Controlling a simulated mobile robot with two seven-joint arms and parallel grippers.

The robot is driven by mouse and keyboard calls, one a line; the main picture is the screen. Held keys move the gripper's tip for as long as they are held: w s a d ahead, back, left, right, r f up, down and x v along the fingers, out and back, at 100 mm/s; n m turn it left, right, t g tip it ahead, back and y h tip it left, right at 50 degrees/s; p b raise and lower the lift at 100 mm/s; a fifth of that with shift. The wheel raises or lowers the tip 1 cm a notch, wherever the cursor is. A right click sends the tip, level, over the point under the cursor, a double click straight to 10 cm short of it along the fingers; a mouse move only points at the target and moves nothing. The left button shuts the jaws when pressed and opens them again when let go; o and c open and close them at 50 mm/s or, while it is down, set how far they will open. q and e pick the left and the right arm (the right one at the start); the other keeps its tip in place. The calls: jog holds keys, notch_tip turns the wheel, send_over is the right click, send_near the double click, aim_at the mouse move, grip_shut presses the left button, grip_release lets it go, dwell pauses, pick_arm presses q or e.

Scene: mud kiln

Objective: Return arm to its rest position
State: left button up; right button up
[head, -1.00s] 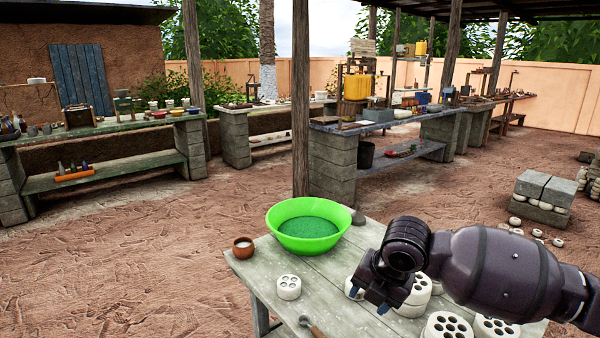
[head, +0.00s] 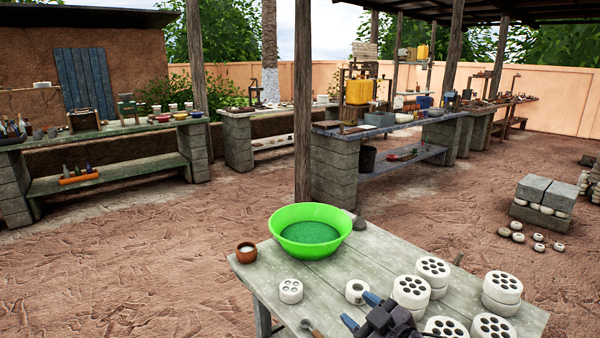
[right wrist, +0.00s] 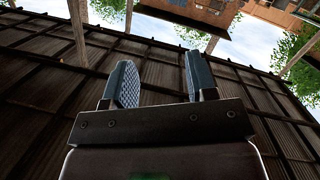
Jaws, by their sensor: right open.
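My right gripper (head: 360,312) is at the bottom edge of the head view, in front of the near table's white pieces. Its two blue fingertips stand apart with nothing between them. In the right wrist view the same gripper (right wrist: 157,82) is open and empty, with the dark roof and some sky behind its fingers. Most of my right arm is out of the head view. My left gripper is not in view.
The near wooden table (head: 300,283) bears a green basin (head: 310,232), a small brown pot (head: 246,253), a white piece with holes (head: 290,291), a white ring (head: 356,291) and several stacked white pieces (head: 433,267). A wooden post (head: 303,110) stands behind it.

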jog(key=s+d+f+m+h, duration=0.2)
jog(key=s+d+f, duration=0.2)
jog(key=s, duration=0.1)
jog(key=s+d+f+m+h+p, duration=0.1)
jog(key=s+d+f+m+h, duration=0.1)
jog(key=s+d+f, duration=0.2)
jog(key=s+d+f+m+h, duration=0.2)
jog(key=s+d+f+m, duration=0.1)
jog(key=s+f, duration=0.2)
jog(key=shift+s+d, duration=0.3)
jog(key=shift+d, duration=0.1)
jog(key=s+d+f+m+g+h, duration=0.1)
jog(key=s+d+f, duration=0.1)
jog(key=s+f, duration=0.2)
jog(key=s+d+f+m+g+h+p, duration=0.1)
jog(key=s+f+g, duration=0.1)
jog(key=s, duration=0.8)
jog(key=shift+d+f+m, duration=0.3)
jog(key=shift+d+f, duration=0.05)
jog(key=shift+f, duration=0.55)
